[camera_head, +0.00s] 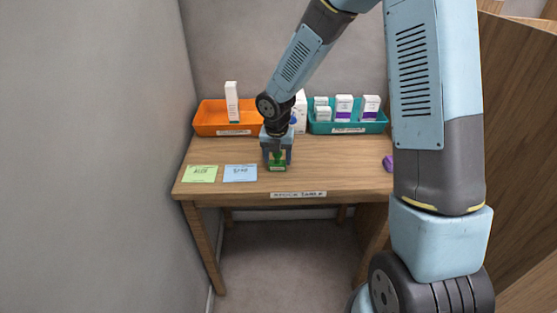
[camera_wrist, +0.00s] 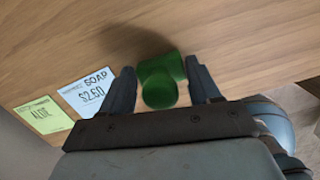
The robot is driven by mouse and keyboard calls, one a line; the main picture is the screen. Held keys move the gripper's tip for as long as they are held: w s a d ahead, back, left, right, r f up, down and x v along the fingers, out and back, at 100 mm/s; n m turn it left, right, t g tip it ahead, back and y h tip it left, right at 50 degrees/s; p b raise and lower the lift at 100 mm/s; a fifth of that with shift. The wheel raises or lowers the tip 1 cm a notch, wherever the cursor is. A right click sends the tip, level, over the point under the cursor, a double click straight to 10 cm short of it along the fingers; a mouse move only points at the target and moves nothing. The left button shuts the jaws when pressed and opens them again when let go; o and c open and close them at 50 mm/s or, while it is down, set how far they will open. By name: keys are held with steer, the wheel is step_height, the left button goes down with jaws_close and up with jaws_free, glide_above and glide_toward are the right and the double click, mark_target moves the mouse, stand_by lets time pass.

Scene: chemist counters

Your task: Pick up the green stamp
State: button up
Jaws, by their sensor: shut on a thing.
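The green stamp (camera_head: 277,160) is at the middle of the wooden stock table (camera_head: 330,180), near its front edge. My gripper (camera_head: 277,155) comes down from above with a finger on each side of it. In the wrist view the green stamp (camera_wrist: 158,80) shows as a rounded green handle between the two fingers of my gripper (camera_wrist: 162,85), which is shut on it. The stamp's lower part is mostly hidden in the wrist view. I cannot tell whether its base touches the table.
A green card (camera_head: 200,174) and a blue card (camera_head: 240,173) lie left of my gripper. An orange tray (camera_head: 208,122) with a white box (camera_head: 232,102) and a teal tray (camera_head: 350,128) with several boxes stand behind. A purple object (camera_head: 388,163) lies right, partly hidden by my arm.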

step_height(320, 180, up, 3)
steer(key=shift+w+r, duration=0.1)
steer(key=s+d+r, duration=0.3)
steer(key=s+r, duration=0.6)
steer(key=s, duration=0.4)
steer(key=shift+s+r, duration=0.4)
steer(key=shift+d, duration=0.1)
